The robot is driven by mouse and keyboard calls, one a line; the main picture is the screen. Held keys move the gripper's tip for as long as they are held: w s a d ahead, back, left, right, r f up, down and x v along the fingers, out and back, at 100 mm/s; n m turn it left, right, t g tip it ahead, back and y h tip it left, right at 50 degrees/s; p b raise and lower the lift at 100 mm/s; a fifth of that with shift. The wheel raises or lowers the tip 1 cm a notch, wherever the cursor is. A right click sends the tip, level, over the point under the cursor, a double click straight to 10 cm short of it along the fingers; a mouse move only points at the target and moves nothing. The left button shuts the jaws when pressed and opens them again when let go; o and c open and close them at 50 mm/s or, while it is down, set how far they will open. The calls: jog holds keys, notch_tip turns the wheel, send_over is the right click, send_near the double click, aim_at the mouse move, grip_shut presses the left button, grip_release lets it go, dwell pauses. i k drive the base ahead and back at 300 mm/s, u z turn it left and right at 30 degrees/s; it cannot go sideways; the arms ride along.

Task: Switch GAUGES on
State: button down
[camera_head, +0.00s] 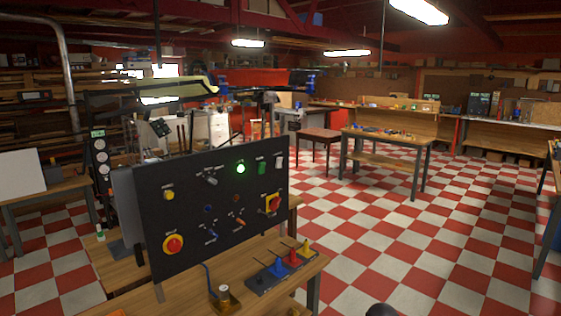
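A black control panel (195,220) stands upright on a wooden bench (185,294) in front of me. It carries a lit green lamp (240,169), a grey selector (211,180), a blue-tipped toggle (212,234), an orange-tipped lever (239,222), a yellow button (168,195), a green switch (261,168) and a white switch (278,160). The labels are too small to read, so I cannot tell which control is GAUGES. Round white-faced gauges (101,156) stand in a column behind the panel at the left; their readings are unclear.
A red knob on yellow (272,203) and a large red button on yellow (173,244) are also on the panel. A lever block with blue, red and yellow levers (291,261) and a brass-based lever (223,297) stand before it. Checkered floor (385,240) is clear at right.

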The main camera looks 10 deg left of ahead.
aim_at(279, 160)
jog(key=u, duration=0.05)
jog(key=i, duration=1)
jog(key=z, duration=0.05)
